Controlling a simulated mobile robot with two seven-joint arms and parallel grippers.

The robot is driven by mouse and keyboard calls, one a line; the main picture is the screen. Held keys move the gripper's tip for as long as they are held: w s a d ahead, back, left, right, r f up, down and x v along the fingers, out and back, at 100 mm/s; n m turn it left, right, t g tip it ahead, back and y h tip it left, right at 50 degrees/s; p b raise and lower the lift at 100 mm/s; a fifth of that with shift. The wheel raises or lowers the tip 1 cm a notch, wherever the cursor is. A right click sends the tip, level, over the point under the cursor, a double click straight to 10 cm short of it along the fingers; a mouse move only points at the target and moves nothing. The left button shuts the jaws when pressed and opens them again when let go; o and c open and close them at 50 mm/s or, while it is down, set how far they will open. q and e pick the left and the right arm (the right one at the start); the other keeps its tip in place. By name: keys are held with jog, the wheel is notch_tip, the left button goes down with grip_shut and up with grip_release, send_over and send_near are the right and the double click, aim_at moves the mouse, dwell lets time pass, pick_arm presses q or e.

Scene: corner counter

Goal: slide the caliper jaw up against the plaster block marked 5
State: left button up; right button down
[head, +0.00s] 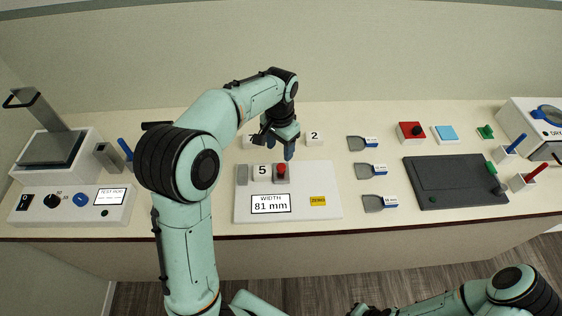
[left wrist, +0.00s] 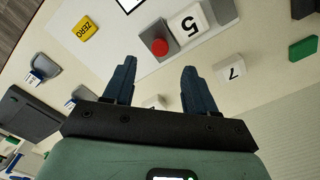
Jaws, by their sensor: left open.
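The caliper is a white board (head: 325,175) with a grey fixed jaw (head: 242,175) at left and a sliding jaw (head: 281,179) topped by a red knob (head: 281,169). The plaster block marked 5 (head: 262,171) stands between the jaws; any small gap to the sliding jaw is hard to tell. The display (head: 271,204) reads WIDTH 81 mm. My left gripper (head: 283,150) is open and empty, above and behind the red knob. In the left wrist view the knob (left wrist: 159,46) lies beyond the fingertips (left wrist: 154,70). My right gripper is not visible, only its arm at the bottom.
A block marked 7 (left wrist: 230,70) and a block marked 2 (head: 314,137) stand behind the caliper. A yellow ZERO button (head: 318,201) is on the board. Several scrapers (head: 372,170) and a dark plate (head: 450,182) lie to the right. A test hub (head: 70,205) is at left.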

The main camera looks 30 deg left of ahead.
aim_at(281, 167)
pick_arm(q)
jog(key=f, duration=0.8)
jog(key=shift+w+f, duration=0.25)
jog(key=shift+f, duration=0.05)
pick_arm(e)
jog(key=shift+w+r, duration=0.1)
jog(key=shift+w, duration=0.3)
